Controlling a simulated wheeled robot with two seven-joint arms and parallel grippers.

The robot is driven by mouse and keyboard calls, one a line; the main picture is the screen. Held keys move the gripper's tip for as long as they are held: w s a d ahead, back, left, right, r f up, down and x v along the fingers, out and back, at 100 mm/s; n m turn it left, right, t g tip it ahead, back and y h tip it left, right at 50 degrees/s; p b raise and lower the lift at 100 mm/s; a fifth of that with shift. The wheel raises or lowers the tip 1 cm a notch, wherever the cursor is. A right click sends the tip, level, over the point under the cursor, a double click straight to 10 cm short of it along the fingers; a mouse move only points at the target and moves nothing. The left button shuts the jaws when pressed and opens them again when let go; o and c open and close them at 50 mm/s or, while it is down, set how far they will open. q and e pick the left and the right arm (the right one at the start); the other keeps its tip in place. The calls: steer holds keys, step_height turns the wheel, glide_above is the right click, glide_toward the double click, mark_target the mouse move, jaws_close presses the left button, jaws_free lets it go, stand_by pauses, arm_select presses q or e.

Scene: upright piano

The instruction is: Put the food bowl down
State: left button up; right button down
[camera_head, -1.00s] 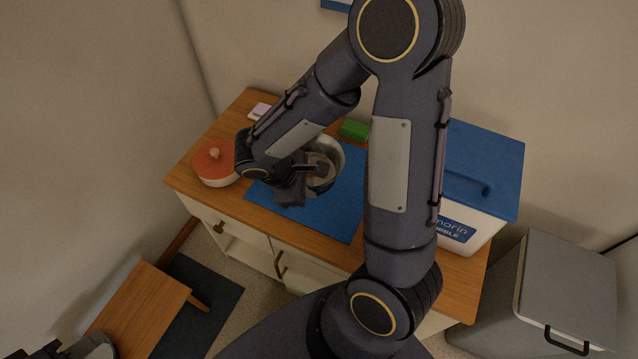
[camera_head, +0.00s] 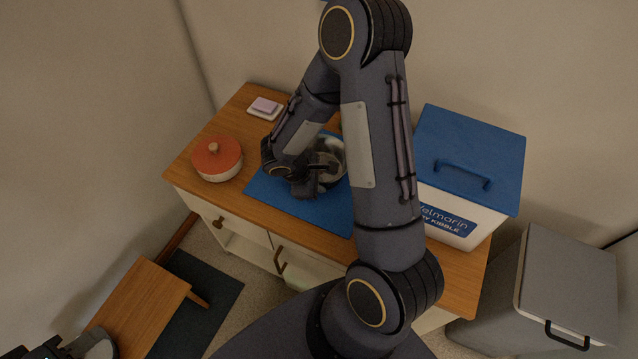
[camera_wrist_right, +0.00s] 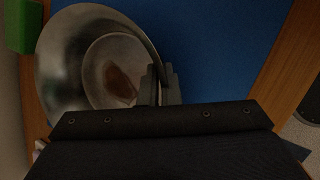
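The food bowl (camera_head: 333,150) is silver metal and sits over the blue mat (camera_head: 268,188) on the cabinet top, partly hidden behind my right arm. The right wrist view shows its inside (camera_wrist_right: 68,60), with a brown patch on the round bottom. My right gripper (camera_head: 312,180) is at the bowl's near rim; its fingers (camera_wrist_right: 160,85) are close together with the rim between them. I cannot tell whether the bowl's base touches the mat. Only a dark part of my left gripper (camera_head: 45,350) shows at the lower left edge; its fingers are not clear.
A red-lidded pot (camera_head: 217,160) stands left of the mat, and a pink sponge on a dish (camera_head: 265,107) lies behind. A blue-lidded kibble box (camera_head: 465,170) stands at the right. A green block (camera_wrist_right: 22,25) is beside the bowl. A grey bin (camera_head: 565,280) and small wooden table (camera_head: 138,305) flank the cabinet.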

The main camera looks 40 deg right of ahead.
steer(key=c, duration=2.1)
jaws_free()
steer(key=shift+f, duration=0.15)
steer(key=o, duration=0.5)
steer(key=shift+c, duration=0.2)
steer(key=shift+r, duration=0.3)
steer(key=s+p+v, duration=0.1)
steer(key=v, duration=0.9)
steer(key=s+a+r+m+t+y, duration=0.2)
steer(key=s+r+m+t+y, duration=0.1)
steer(key=s+r+m+y, duration=0.1)
steer(key=s+a+r+m+t+y, duration=0.3)
steer(key=s+r+m+y, duration=0.2)
steer(key=s+r+m, duration=0.2)
step_height(320, 180, up, 4)
steer(key=s, duration=0.2)
steer(key=shift+s+r, duration=0.15)
steer(key=shift+s, duration=0.15)
